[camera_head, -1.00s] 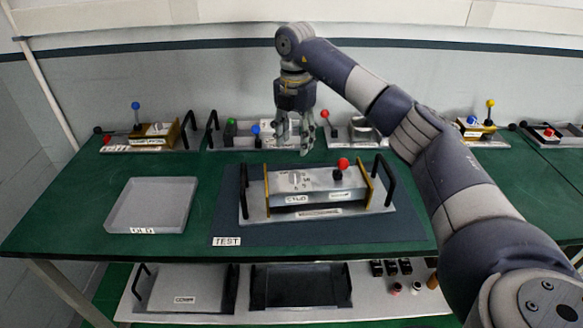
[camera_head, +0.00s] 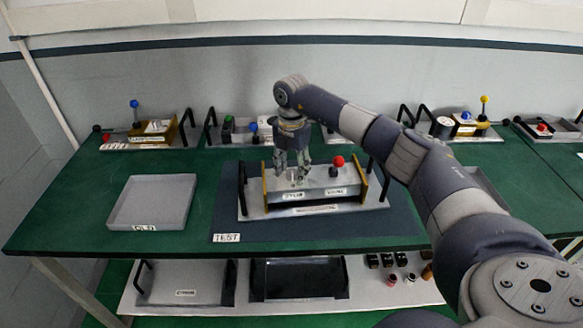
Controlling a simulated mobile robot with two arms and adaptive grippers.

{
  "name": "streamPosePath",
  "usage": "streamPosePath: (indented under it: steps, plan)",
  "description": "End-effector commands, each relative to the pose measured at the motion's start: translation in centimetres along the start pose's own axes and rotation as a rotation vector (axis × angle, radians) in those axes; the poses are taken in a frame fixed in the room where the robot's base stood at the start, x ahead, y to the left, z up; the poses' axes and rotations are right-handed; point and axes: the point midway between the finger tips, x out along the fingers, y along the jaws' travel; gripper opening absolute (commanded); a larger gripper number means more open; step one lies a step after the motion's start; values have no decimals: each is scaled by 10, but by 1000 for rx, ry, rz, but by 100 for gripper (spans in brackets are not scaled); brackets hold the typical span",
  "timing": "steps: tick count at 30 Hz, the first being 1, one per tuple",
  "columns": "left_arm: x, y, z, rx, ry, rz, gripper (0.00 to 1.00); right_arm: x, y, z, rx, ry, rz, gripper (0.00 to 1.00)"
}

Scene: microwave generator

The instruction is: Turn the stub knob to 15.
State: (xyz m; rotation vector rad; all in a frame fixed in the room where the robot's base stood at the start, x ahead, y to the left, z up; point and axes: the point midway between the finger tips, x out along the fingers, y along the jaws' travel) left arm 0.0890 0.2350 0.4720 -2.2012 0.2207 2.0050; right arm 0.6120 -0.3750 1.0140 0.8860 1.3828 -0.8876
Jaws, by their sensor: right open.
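The test device (camera_head: 313,206) is a silver box on a base plate with yellow end plates and black handles. It stands on the dark mat marked TEST. A label below its left part seems to read STUB; the stub knob by it is small and mostly hidden by my right gripper (camera_head: 293,180). That gripper points down, open, with its fingertips at the device's top on the left. I cannot tell whether the fingers touch the knob, and its scale is too small to read. A red ball knob (camera_head: 338,161) stands on the device's right part. My left gripper is not in view.
A grey tray (camera_head: 152,226) marked OLD sits on the left of the green table (camera_head: 60,215). Other devices with coloured knobs stand along the back (camera_head: 150,135). A lower shelf holds trays and small parts. My right arm covers the table's right side.

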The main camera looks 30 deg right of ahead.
Motion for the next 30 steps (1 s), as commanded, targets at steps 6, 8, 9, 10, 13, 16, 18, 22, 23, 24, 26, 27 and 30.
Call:
streamPosePath:
  steps: [6, 8, 9, 10, 13, 16, 18, 22, 23, 24, 26, 27, 30]
  plan:
    - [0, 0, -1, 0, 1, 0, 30, 0, 0, 0, 0, 0, 1, 9]
    - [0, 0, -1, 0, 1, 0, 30, 0, 0, 0, 0, 0, 1, 3]
    - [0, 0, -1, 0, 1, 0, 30, 0, 0, 0, 0, 0, 1, 3]
    - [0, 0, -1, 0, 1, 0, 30, 0, 0, 0, 0, 0, 1, 3]
    - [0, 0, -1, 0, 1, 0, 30, -1, 0, 0, -2, 0, 1, 3]
    - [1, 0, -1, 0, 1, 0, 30, 0, 0, 0, -14, 0, 1, 3]
    - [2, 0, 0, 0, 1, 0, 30, 0, 0, 0, -32, 0, 1, 3]
    - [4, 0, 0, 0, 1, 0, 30, 0, 0, 1, -87, -1, 2, 3]
    - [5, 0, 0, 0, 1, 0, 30, -1, 0, 1, -105, -1, 2, 3]
    - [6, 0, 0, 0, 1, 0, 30, 0, 0, 1, -131, -1, 3, 3]
    - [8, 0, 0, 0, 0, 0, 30, 0, 0, 1, -175, -1, 2, 3]
    - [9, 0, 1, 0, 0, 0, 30, 0, 0, 1, -208, 0, 2, 3]
    - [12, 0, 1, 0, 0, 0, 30, 0, 0, 1, -297, -1, 2, 3]
